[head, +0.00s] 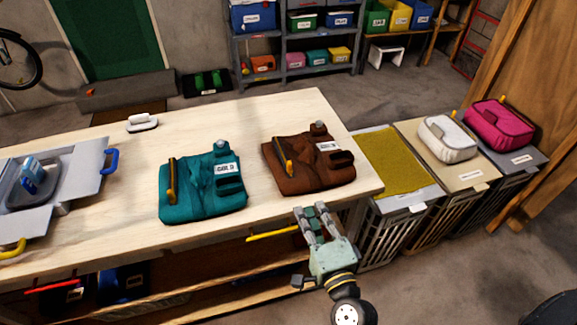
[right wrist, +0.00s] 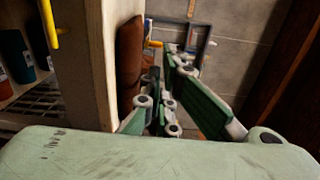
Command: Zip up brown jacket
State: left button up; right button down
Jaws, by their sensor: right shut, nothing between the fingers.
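The brown jacket (head: 308,165) lies folded on the right end of the wooden table, with a yellow-orange pull strip (head: 282,155) on its left part, a pale label and a grey knob at its top. My right gripper (head: 311,211) is in front of the table edge, just below the jacket in the head view, shut and empty, apart from it. In the right wrist view the jacket's edge (right wrist: 130,62) shows as a brown strip beyond the table edge, left of the fingers. My left gripper is not in view.
A teal jacket (head: 202,187) lies left of the brown one on the table (head: 250,116). Bins with a white bag (head: 447,138) and a pink bag (head: 498,124) stand right of the table.

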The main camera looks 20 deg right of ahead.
jog(key=w, duration=0.1)
jog(key=p, duration=0.3)
send_near(290, 166)
jog(key=w, duration=0.6)
jog(key=shift+w+r, duration=0.1)
jog(key=shift+w, duration=0.25)
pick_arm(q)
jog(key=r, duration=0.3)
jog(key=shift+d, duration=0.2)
pick_arm(e)
jog(key=shift+w, duration=0.15)
jog(key=w+b, duration=0.1)
jog(key=w, duration=0.4)
jog(key=shift+w+a, duration=0.1)
jog(key=shift+a, duration=0.05)
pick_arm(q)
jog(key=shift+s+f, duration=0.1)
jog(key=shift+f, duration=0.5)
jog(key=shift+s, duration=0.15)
pick_arm(e)
jog(key=shift+s, duration=0.2)
